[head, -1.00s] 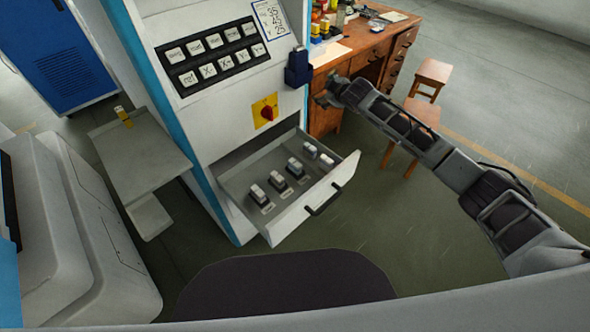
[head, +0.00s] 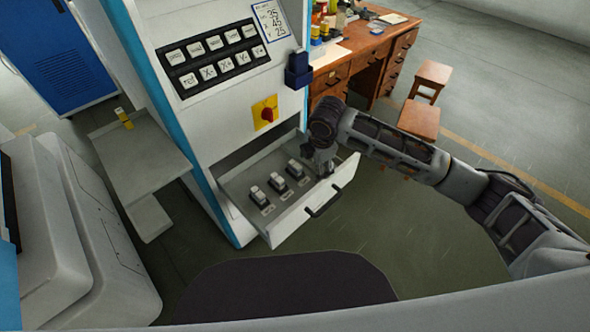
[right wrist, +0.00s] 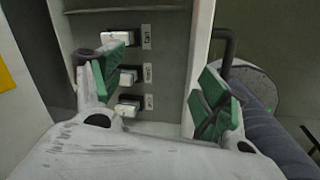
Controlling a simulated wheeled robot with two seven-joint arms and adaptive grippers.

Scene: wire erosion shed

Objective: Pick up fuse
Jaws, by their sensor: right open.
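The pulled-out drawer (head: 262,170) of the machine holds small black-and-white fuses. Three show in the head view: a near one (head: 257,195), a middle one (head: 278,183) and a farther one (head: 296,170), each beside a small label. My right gripper (head: 322,163) is over the drawer's far right end and hides what is there. In the right wrist view its green-padded fingers (right wrist: 160,92) are open with nothing between them. Three fuses (right wrist: 131,76) stand in a column beside and behind the left finger there. My left gripper is not in view.
The drawer front with its black handle (head: 324,204) stands out into the room. A grey side shelf (head: 150,165) carries a small yellow-topped piece (head: 124,118). A dark blue holder (head: 298,71) juts from the panel. A wooden desk (head: 368,58) and stools (head: 419,118) stand right.

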